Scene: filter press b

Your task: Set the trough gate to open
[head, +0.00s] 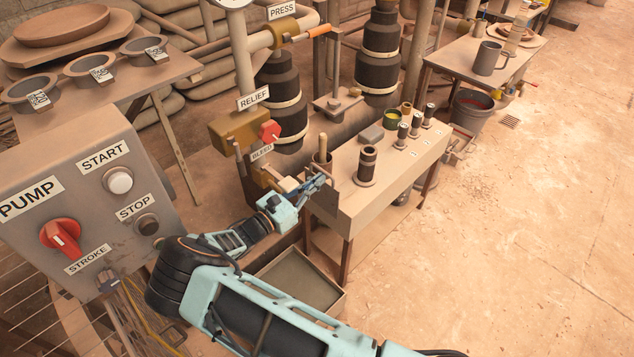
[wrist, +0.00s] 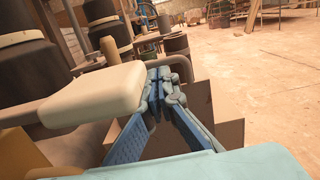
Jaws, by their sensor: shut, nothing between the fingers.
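My gripper (head: 318,181) is shut and empty, beside the near left end of the beige bench (head: 350,205). In the wrist view its blue fingers (wrist: 166,68) meet at their tips. A cream paddle-like handle (head: 287,185) lies just left of the gripper, below the BLEED label (head: 261,152). It looks large beside the fingers in the wrist view (wrist: 95,95); whether they touch it is unclear. An open grey trough-like box (head: 300,280) sits low below my arm. No part is labelled as a trough gate, and I cannot tell its setting.
The pump panel (head: 75,200) stands at the left. The red RELIEF knob (head: 270,131) is above and left of the gripper. A dark-banded cylinder (head: 367,165) and several small pots stand on the bench. The floor at the right is mostly clear.

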